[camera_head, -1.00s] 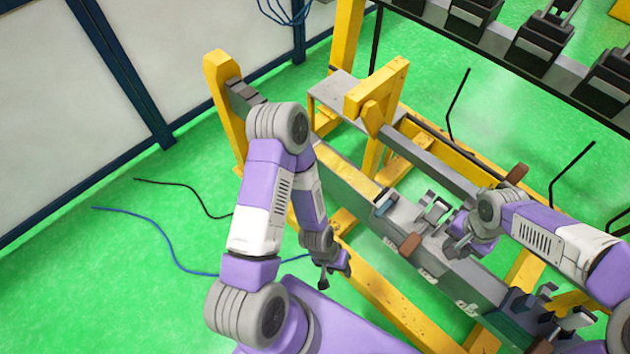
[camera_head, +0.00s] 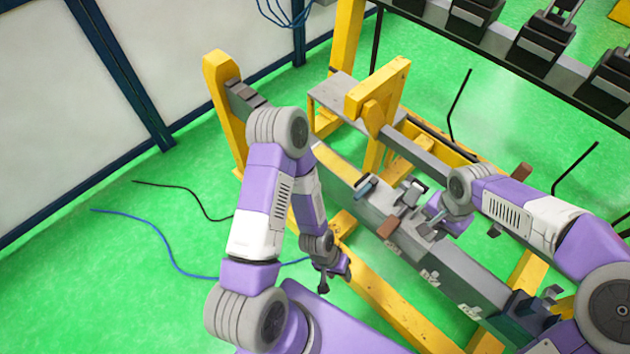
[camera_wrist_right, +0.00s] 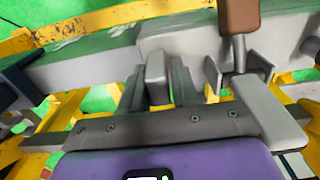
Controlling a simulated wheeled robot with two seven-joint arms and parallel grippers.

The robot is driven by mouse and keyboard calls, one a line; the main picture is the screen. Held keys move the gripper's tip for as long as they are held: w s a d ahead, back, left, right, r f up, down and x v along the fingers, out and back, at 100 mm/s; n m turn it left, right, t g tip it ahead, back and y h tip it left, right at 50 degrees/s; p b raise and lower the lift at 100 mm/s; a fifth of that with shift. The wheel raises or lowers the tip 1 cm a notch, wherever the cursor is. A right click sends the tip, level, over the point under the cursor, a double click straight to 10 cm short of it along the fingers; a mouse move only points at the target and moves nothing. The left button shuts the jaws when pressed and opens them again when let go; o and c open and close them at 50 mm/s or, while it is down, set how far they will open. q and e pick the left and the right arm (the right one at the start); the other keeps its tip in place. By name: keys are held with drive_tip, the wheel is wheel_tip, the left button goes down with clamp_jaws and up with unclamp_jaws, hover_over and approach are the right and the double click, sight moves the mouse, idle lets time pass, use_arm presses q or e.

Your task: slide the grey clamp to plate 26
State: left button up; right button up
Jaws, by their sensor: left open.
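The grey clamp (camera_head: 408,200), with a brown handle (camera_head: 388,228), sits on the long grey beam (camera_head: 455,268). In the right wrist view a grey upright part (camera_wrist_right: 157,78) stands close in front of my right gripper, and a brown handle (camera_wrist_right: 238,16) rises to its right. My right gripper (camera_head: 437,228) is at the clamp, on its right side. Whether its fingers grip the clamp or only touch it is not clear. My left gripper (camera_head: 327,270) is open and empty, hanging left of the beam.
A blue-grey part (camera_head: 366,186) lies close beyond the clamp at upper left. A yellow frame (camera_head: 375,95) rises behind.

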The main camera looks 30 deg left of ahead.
sight(378, 195)
drive_tip(key=shift+w+a, duration=0.2)
drive_tip(key=shift+a, duration=0.75)
drive_tip(key=a, duration=0.2)
drive_tip(key=shift+w+a, duration=0.6)
drive_tip(key=shift+a, duration=0.9)
drive_tip(key=a, duration=0.2)
drive_tip(key=w+a, duration=0.1)
drive_tip(key=a, duration=0.1)
drive_tip(key=shift+a, duration=0.1)
drive_tip(key=shift+w+a+p, duration=0.2)
drive_tip(key=shift+a+p, duration=0.1)
drive_tip(key=shift+a, duration=0.5)
drive_tip(key=shift+w+a+p, duration=0.25)
drive_tip(key=shift+a, duration=0.6)
drive_tip(key=shift+w+a+p, duration=0.2)
drive_tip(key=shift+a+p, duration=0.1)
drive_tip(key=shift+a, duration=0.5)
